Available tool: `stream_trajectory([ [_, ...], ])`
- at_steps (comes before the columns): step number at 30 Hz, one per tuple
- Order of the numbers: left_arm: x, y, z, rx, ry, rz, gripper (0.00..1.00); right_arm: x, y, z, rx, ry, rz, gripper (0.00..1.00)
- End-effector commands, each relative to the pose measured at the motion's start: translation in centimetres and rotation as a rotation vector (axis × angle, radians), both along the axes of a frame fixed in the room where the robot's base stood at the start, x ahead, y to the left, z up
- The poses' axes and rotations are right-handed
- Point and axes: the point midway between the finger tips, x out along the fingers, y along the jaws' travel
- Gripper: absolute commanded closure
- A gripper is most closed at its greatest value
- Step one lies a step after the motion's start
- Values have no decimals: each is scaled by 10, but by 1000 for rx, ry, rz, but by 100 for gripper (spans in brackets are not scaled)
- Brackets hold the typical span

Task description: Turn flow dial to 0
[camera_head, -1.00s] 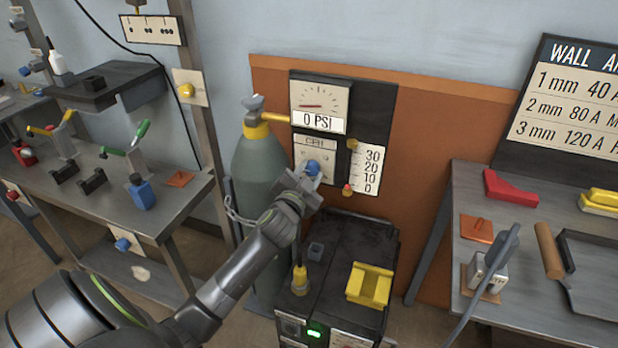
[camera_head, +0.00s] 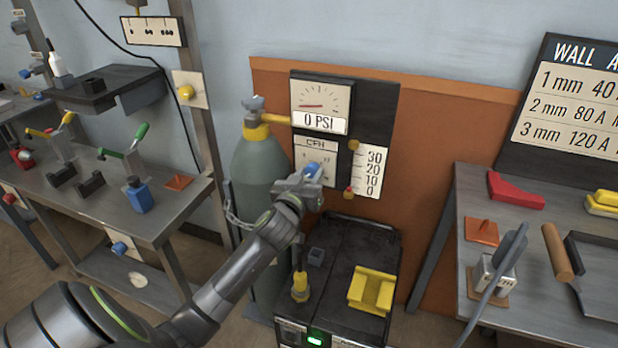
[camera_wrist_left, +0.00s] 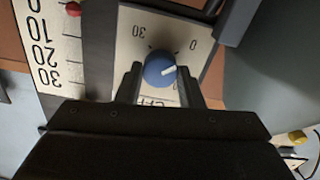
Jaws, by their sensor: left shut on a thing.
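The flow dial is a blue knob (camera_head: 312,169) on the pale CFH plate (camera_head: 302,150), below the 0 PSI gauge (camera_head: 320,105). In the left wrist view, which is upside down, the knob (camera_wrist_left: 159,69) has a white pointer mark. The mark points right and slightly up, a little off the printed 0 (camera_wrist_left: 193,45) and well away from the 30. My left gripper (camera_head: 308,180) reaches the knob, and in the wrist view its two fingers (camera_wrist_left: 159,84) are shut on either side of it. My right gripper is not in view.
A flow scale (camera_head: 369,170) stands right of the dial, with a red marker (camera_head: 348,191) near its 0. A grey-green gas cylinder (camera_head: 260,165) stands left. Below is a black machine (camera_head: 345,250) with a yellow block (camera_head: 371,290). Workbenches stand on both sides.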

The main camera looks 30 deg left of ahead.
Motion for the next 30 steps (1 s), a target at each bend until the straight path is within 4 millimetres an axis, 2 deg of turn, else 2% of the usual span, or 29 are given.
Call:
stream_trajectory([
  [20, -1, 0, -3, -69, -10, 1, 89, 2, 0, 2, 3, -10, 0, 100],
  [21, -1, 0, -3, -69, -10, 1, 64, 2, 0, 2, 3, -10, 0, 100],
  [26, 0, 0, -2, -66, -12, 1, 44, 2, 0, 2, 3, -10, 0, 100],
  [30, 0, 0, -1, -65, -12, 0, 44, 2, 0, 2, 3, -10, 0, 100],
])
